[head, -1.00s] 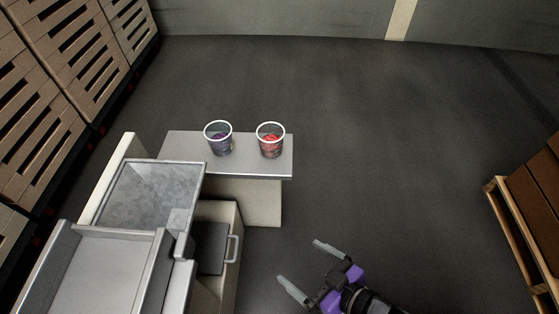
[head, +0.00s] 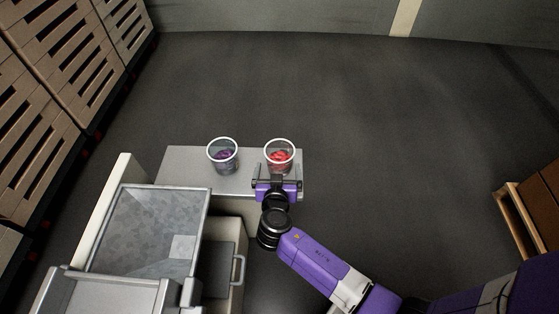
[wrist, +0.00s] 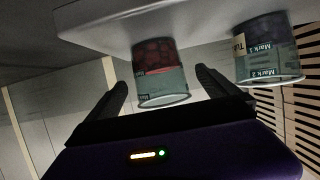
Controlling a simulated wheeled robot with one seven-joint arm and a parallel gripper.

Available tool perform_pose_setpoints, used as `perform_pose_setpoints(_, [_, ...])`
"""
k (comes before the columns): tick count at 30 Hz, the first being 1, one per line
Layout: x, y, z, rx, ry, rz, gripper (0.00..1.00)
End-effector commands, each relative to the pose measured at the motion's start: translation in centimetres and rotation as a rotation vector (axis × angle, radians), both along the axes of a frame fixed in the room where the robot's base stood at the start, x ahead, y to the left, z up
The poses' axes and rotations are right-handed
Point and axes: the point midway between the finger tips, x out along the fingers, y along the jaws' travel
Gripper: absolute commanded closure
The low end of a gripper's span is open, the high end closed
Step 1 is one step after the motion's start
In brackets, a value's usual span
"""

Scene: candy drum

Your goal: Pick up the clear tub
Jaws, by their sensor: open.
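Two clear tubs with white rims stand upright on a grey shelf (head: 190,182). The right tub (head: 280,157) holds red candy, and the left tub (head: 223,157) holds purple candy. My gripper (head: 276,182) is open and empty, close on the near side of the red-candy tub and facing it. The wrist view is upside down. There the red-candy tub (wrist: 160,74) is centred in the gap between the fingertips of my gripper (wrist: 161,84), with no visible contact. The purple-candy tub (wrist: 268,52), with printed marks, is outside the right finger.
A grey metal bin (head: 145,235) stands left of my arm, beside the shelf. A dark compartment with a handle (head: 238,272) is below the shelf front. Slatted crates (head: 60,90) line the left wall, and a wooden pallet (head: 510,212) is at right. The floor behind the shelf is clear.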

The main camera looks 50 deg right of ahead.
Motion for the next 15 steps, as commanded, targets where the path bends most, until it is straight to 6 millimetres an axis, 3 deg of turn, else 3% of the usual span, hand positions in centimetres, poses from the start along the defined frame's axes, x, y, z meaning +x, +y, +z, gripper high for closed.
perform_pose_setpoints(15, [3.0, -4.4, -2.3, 0.001, 0.0, 0.002, 0.01])
